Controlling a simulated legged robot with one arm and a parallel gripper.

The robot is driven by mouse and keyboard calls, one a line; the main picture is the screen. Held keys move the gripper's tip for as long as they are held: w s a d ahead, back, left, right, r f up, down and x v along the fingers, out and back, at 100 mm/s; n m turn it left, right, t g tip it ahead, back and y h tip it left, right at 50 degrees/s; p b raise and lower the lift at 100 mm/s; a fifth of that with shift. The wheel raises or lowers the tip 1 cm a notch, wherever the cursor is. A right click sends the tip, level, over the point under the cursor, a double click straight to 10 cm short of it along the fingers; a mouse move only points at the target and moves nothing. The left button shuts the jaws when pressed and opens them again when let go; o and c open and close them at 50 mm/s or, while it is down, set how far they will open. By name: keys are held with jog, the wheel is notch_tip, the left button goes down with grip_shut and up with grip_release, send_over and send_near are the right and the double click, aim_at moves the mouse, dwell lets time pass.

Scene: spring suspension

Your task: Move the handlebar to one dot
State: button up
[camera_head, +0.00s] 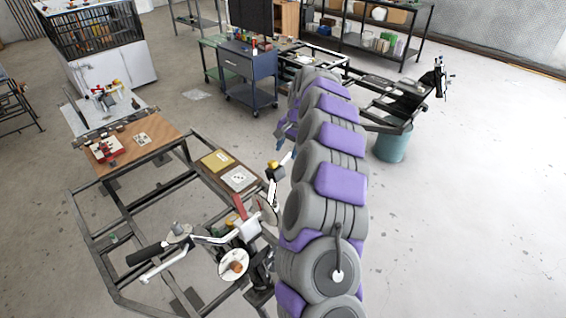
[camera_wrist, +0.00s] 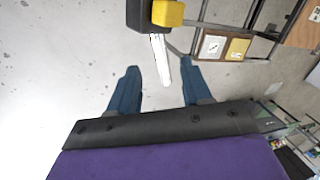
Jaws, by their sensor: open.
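The handlebar (camera_head: 208,239) is on the frame in the lower left of the head view. Its near end has a black grip (camera_head: 148,254) and a pale lever. A white bar (camera_head: 272,192) with a yellow block shows near its far side, beside my arm. In the wrist view a similar white bar (camera_wrist: 161,62) and yellow block (camera_wrist: 167,13) lie ahead of my gripper (camera_wrist: 160,84). My gripper's blue fingers are open, with nothing held between them. A white card with dark dots (camera_head: 239,179) lies beside a yellow card (camera_head: 217,161); its dots are too small to count.
A wooden board (camera_head: 131,146) carries another dotted card (camera_head: 142,139) and a red item. Metal frame rails surround the handlebar. A blue cart (camera_head: 247,72) and a teal bin (camera_head: 393,145) stand farther back.

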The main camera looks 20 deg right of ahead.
aim_at(283, 163)
jog(key=x, duration=0.7)
jog(key=shift+c, duration=0.3)
grip_shut()
